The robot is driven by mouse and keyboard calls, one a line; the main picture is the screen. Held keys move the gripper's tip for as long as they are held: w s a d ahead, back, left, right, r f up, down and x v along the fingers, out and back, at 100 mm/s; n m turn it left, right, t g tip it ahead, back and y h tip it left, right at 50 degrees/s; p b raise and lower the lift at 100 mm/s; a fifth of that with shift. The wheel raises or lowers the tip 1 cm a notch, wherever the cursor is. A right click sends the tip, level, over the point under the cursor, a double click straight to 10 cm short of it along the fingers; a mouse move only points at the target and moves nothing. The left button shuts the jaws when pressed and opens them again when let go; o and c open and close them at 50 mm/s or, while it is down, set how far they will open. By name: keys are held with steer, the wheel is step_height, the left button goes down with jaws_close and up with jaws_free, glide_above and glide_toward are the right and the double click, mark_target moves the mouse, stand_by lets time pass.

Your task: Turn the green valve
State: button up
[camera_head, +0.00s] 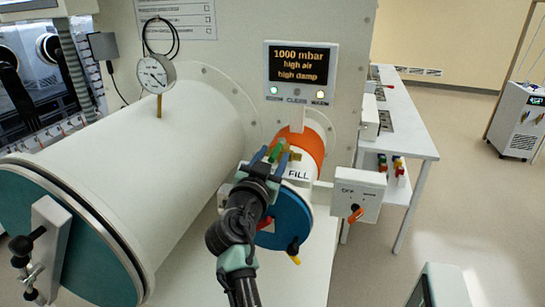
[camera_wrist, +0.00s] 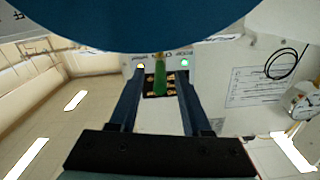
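The green valve (camera_head: 277,149) is a small green lever on a brass fitting, in front of the orange band of a small cylinder, by the "FILL" label. My gripper (camera_head: 270,158) is beside it, its two blue fingers spread on either side of the lever in the head view. In the wrist view the green lever (camera_wrist: 160,78) stands between the open fingers (camera_wrist: 162,88), with gaps on both sides and no contact seen. The lower part of the valve is partly hidden by my gripper in the head view.
A display (camera_head: 300,72) reads 1000 mbar, high air, high damp. A large white cylinder (camera_head: 150,150) with a gauge (camera_head: 155,73) lies left. A blue round door (camera_head: 290,222) is below my gripper; a box with an orange handle (camera_head: 356,214) is right. Open floor lies further right.

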jaws_close()
stand_by(1.3)
